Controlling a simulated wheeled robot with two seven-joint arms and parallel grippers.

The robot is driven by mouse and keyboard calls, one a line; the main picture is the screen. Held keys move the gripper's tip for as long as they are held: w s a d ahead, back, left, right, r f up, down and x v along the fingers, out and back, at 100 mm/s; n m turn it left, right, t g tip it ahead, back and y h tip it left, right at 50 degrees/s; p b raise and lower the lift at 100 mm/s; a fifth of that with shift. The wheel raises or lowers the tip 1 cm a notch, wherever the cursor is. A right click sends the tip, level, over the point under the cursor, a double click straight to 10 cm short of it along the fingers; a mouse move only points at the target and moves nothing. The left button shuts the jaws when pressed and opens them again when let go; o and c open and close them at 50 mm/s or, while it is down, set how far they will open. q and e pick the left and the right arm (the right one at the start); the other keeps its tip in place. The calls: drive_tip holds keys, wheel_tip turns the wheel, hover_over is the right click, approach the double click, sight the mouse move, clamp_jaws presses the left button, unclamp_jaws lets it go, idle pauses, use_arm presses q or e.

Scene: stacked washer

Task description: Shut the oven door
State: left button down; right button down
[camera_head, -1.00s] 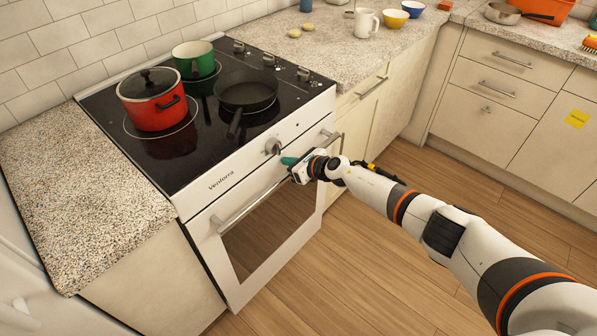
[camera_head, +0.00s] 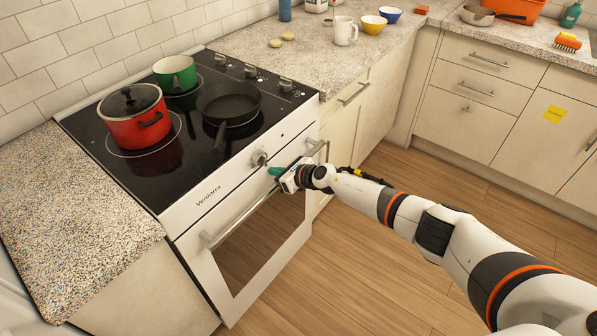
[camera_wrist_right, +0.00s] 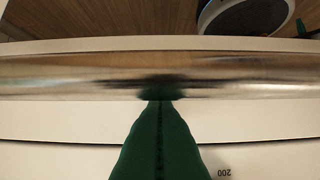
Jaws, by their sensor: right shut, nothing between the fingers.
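The white oven door (camera_head: 226,278) with a dark window stands upright under the control panel, looking flush or nearly flush with the cooker front; I cannot tell if a slim gap is left. Its metal handle bar (camera_head: 238,216) runs across the top, and shows across the right wrist view (camera_wrist_right: 70,80). My right gripper (camera_head: 274,171) is at the bar, below the knob. Its green fingers (camera_wrist_right: 160,140) are together and empty, with their tips at the bar, seemingly touching it. The gripper and wrist hide part of the bar. My left gripper is out of view.
On the hob stand a red lidded pot (camera_head: 135,127), a green pot (camera_head: 176,72) and a black pan (camera_head: 228,103). Speckled counters (camera_head: 75,210) flank the cooker. Drawers (camera_head: 475,85) line the right. The wooden floor (camera_head: 350,255) before the cooker is clear.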

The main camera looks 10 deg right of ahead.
drive_tip(key=r, duration=0.1)
drive_tip(key=s+r+p, duration=0.1)
drive_tip(key=d+r+p, duration=0.1)
drive_tip(key=shift+s+d+r, duration=0.1)
drive_tip(key=shift+s, duration=0.2)
drive_tip(key=s+f+p+v, duration=0.1)
drive_tip(key=f+p+v, duration=0.15)
drive_tip(key=v, duration=0.45)
drive_tip(key=s+d+f+m+g+h, duration=0.1)
drive_tip(key=s+d+f+m+h, duration=0.25)
drive_tip(key=s+f+m, duration=0.75)
drive_tip(key=s+d+f+m+g+h, duration=0.1)
drive_tip(key=s+d+f+m+h, duration=0.35)
drive_tip(key=f+m, duration=1)
drive_tip(key=s+f+m+g, duration=0.2)
drive_tip(key=s+f+m, duration=0.2)
drive_tip(key=s, duration=0.9)
drive_tip(key=s+f+m+g, duration=0.2)
drive_tip(key=s+f+m, duration=0.2)
drive_tip(key=s, duration=0.9)
drive_tip(key=s+f+m+g, duration=0.3)
drive_tip(key=s+f+m, duration=0.2)
drive_tip(key=s, duration=0.8)
drive_tip(key=m, duration=0.2)
drive_tip(key=shift+a+m, duration=0.15)
drive_tip(key=shift+m, duration=0.2)
